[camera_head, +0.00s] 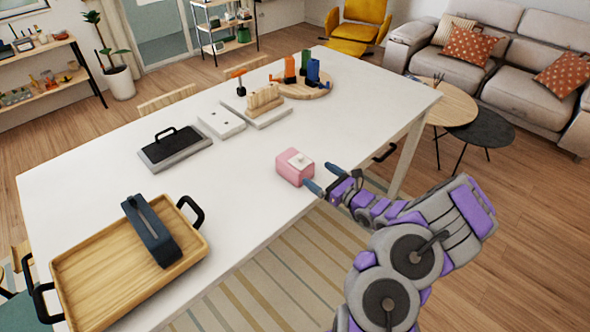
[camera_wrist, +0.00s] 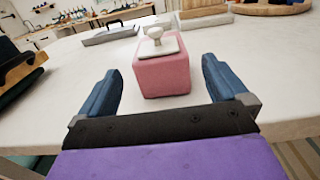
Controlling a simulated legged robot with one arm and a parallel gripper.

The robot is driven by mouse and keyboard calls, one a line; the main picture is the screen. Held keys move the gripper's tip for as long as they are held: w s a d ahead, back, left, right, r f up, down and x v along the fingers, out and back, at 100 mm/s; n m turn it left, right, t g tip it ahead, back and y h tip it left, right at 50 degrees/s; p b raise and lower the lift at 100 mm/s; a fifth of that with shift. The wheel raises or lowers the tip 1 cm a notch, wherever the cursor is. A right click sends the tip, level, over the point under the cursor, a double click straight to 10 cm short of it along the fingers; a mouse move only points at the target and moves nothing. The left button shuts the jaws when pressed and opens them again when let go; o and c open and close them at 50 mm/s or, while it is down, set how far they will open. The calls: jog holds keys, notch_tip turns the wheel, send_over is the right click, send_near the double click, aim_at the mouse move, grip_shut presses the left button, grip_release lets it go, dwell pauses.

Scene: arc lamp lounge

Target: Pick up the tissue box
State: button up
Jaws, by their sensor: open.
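The tissue box (camera_head: 294,168) is a pink block with a white top plate and a knob. It sits on the white table near the edge closest to my arm. My gripper (camera_head: 323,179) is open, at the near side of the box in the head view. In the wrist view the box (camera_wrist: 162,73) stands upright ahead, centred between the two blue fingers of my gripper (camera_wrist: 161,84). The fingers appear to have a gap on either side of it. The box's far side is hidden.
The white table (camera_head: 245,190) has clear room around the box. A wooden tray (camera_head: 93,270) with a dark object (camera_head: 151,230) is at front left. A black-handled board (camera_head: 174,146), white blocks (camera_head: 221,121) and a round board (camera_head: 313,91) with coloured items stand farther back.

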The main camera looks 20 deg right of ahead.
aim_at(294, 157)
jog(key=b+x, duration=0.2)
jog(key=x, duration=0.8)
jog(key=shift+w+a+f, duration=0.1)
jog(key=shift+w+a, duration=0.05)
jog(key=shift+c, duration=0.5)
jog(key=c, duration=0.8)
